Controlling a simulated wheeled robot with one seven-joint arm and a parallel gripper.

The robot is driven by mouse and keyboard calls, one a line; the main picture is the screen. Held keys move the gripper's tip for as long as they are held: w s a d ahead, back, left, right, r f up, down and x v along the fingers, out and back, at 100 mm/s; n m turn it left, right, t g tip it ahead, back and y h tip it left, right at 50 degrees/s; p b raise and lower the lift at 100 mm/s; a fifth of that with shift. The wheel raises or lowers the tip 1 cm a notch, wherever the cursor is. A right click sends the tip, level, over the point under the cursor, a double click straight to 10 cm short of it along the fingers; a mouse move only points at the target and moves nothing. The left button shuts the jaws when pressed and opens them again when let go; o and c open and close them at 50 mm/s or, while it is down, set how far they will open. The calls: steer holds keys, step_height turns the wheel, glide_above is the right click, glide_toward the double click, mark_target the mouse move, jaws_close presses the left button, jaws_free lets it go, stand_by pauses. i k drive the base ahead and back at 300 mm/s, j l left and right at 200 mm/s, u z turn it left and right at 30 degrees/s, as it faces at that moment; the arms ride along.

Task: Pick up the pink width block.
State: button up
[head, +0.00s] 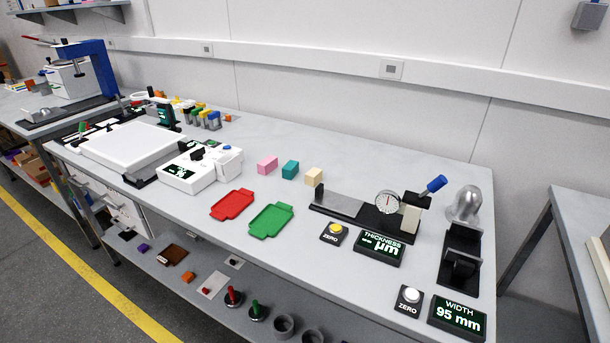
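The pink width block (267,164) stands on the grey workbench (330,160), left of a teal block (290,169) and a cream block (314,177). The three blocks form a short row with gaps between them. The pink block stands apart from the white device (187,176) on its left. Nothing covers it in the head view. My gripper is not in this view.
A red tray (232,204) and a green tray (270,219) lie in front of the blocks. A dial gauge (387,202) and a THICKNESS display (380,246) stand to the right. A WIDTH display (458,315) reads 95 mm. Bench surface behind the blocks is clear.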

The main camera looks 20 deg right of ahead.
mark_target(267, 165)
steer(key=i+j+z, duration=0.15)
steer(key=z, duration=0.3)
steer(key=j+z, duration=0.35)
steer(key=z, duration=0.15)
steer(key=i+j+z, duration=0.1)
steer(key=j+z, duration=0.4)
steer(key=j, duration=1.8)
steer(key=i+j, duration=0.25)
steer(key=j, duration=0.2)
steer(key=i+j, duration=0.2)
steer(key=j, duration=0.2)
